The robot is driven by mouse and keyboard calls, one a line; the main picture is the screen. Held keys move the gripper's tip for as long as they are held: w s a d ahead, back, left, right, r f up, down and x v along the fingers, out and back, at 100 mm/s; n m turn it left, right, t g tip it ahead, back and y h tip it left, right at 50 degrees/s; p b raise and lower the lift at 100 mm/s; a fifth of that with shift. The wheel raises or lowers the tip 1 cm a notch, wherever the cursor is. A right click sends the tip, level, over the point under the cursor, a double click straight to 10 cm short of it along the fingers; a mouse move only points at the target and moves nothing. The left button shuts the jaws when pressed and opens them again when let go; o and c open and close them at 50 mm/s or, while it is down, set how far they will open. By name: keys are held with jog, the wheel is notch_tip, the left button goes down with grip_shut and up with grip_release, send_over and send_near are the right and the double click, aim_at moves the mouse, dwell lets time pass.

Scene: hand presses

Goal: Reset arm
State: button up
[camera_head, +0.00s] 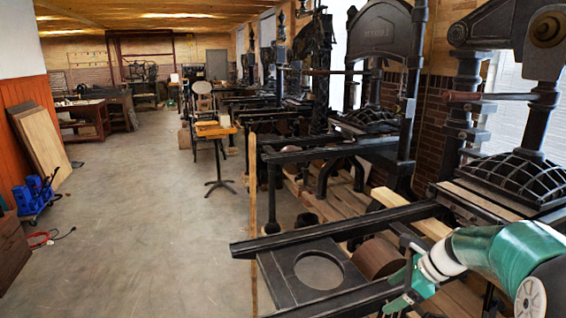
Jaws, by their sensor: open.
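My arm reaches in from the lower right corner, with green and white links. My gripper (395,288) is at its end, with its green fingers pointing left and down. The fingers are apart and nothing shows between them. The gripper is in front of the nearest hand press's black frame (330,235) and its brown roller (376,258). I cannot tell whether it touches the press.
Black hand presses, one (385,35) tall and arched, line the right wall. A small wooden-topped stand (216,130) stands mid-room. Wooden boards (42,140) lean at the left, near a blue trolley (36,193) and a red cable (45,238). The concrete floor (140,210) is clear centre-left.

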jog(key=s+a+r+n+h, duration=0.4)
jog(key=s+a+r+n, duration=0.45)
jog(key=s+n, duration=0.25)
jog(key=s+a+n+t+h, duration=0.2)
jog(key=s+a+n, duration=0.1)
jog(key=s+n, duration=0.9)
jog(key=shift+s+a+r+t, duration=0.3)
jog(key=shift+s+r, duration=0.15)
jog(key=shift+s, duration=0.35)
jog(key=shift+c, duration=0.4)
